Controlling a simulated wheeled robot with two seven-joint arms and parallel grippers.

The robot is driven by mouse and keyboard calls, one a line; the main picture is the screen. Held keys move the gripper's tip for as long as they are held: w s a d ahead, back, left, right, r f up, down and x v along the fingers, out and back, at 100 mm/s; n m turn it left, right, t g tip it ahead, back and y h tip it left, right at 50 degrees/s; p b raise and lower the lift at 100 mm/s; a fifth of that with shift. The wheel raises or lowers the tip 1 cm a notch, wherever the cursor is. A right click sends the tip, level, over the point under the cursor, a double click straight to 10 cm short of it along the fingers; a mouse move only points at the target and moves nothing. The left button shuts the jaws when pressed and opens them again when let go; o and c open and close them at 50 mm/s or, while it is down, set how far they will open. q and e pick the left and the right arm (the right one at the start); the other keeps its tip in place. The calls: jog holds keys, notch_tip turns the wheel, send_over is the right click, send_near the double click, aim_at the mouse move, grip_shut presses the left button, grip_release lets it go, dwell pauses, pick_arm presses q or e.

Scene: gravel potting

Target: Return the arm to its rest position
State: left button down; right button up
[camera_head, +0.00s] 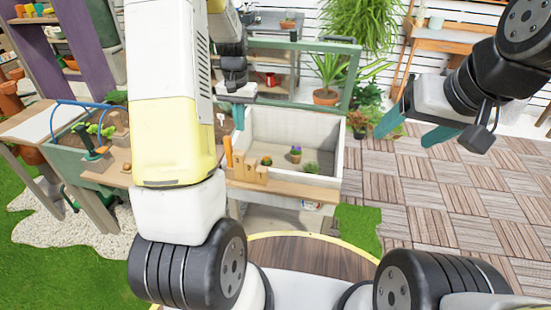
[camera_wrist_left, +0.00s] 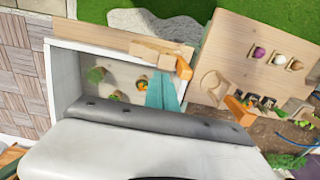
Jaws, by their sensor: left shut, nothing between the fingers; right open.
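My left arm comes down across the middle-left of the head view, and its gripper (camera_head: 238,112) hangs beside the back left of the white planting trough (camera_head: 343,160). Its teal fingers are together and empty; in the left wrist view the gripper (camera_wrist_left: 160,95) shows in front of the trough's interior. My right gripper (camera_head: 405,120) is at the upper right of the head view, raised over the paving. Its teal fingers are apart with nothing between them.
Small plants (camera_head: 296,154) stand in the trough, with a wooden block holder (camera_head: 247,172) at its front left edge. Leafy potted plants (camera_head: 326,96) stand behind. Paving (camera_head: 440,200) at right is clear.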

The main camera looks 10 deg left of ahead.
pick_arm(q)
jog(key=shift+r, duration=0.1)
dwell(0.3)
jog(key=s+d+r+t+h, duration=0.1)
jog(key=s+d+r+t, duration=0.2)
jog(key=s+r, duration=0.6)
jog(key=s+d+r+t+h, duration=0.1)
jog(key=s+d+r+t, duration=0.2)
jog(key=s+d+r, duration=0.5)
jog(key=s+r, duration=0.1)
jog(key=s, duration=0.6)
jog(key=shift+s, duration=0.3)
